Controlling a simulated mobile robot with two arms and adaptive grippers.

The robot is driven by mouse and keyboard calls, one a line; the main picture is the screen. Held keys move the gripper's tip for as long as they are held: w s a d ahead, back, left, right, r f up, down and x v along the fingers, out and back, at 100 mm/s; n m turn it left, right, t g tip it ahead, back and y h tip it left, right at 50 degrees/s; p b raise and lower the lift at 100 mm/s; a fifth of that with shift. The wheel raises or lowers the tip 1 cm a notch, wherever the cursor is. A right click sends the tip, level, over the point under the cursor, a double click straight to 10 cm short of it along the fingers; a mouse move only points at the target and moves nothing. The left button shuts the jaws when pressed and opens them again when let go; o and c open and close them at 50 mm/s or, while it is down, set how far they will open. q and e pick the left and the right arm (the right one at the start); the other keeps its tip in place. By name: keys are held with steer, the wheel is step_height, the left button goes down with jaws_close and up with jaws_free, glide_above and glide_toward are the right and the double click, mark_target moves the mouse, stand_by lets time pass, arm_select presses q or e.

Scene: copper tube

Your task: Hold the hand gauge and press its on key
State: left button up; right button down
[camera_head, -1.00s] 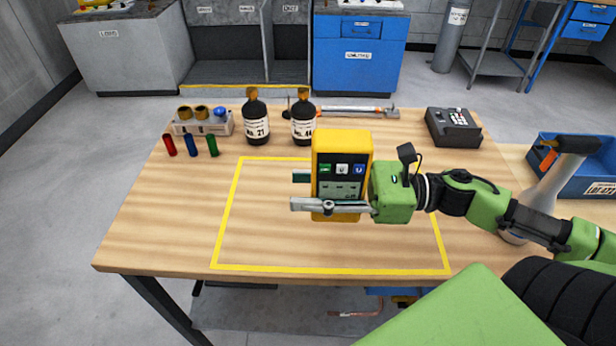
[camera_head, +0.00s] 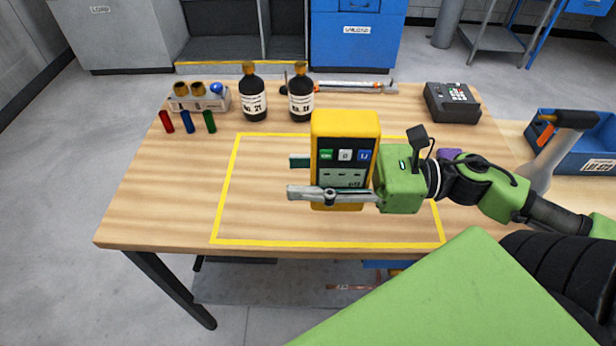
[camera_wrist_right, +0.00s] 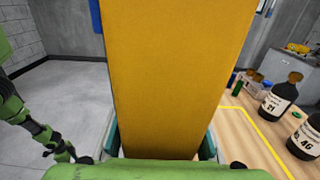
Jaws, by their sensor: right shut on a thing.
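The hand gauge (camera_head: 345,150) is a yellow box with a dark face. It stands upright above the table in the head view, its face toward me. A green on key (camera_head: 327,155), a grey key (camera_head: 345,155) and a blue key (camera_head: 364,155) sit in a row above its pale display (camera_head: 343,178). My right gripper (camera_head: 297,177) is shut on the gauge from the right, one finger across its lower front, the other largely hidden behind. In the right wrist view the gauge's plain yellow side (camera_wrist_right: 180,75) fills the middle. My left gripper is not in the head view.
The yellow-taped area of the wooden table (camera_head: 260,215) is bare. Behind stand two dark bottles (camera_head: 253,98), (camera_head: 301,100), a rack (camera_head: 200,100) and small red, blue and green cylinders (camera_head: 187,122). A black keypad device (camera_head: 452,102) is back right; a blue bin (camera_head: 590,150) is far right.

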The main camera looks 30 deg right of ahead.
steer(key=w+d+b, duration=0.6)
steer(key=w+b, duration=0.3)
steer(key=w, duration=0.2)
steer(key=shift+w+d, duration=0.25)
steer(key=shift+w, duration=0.1)
stand_by(0.5)
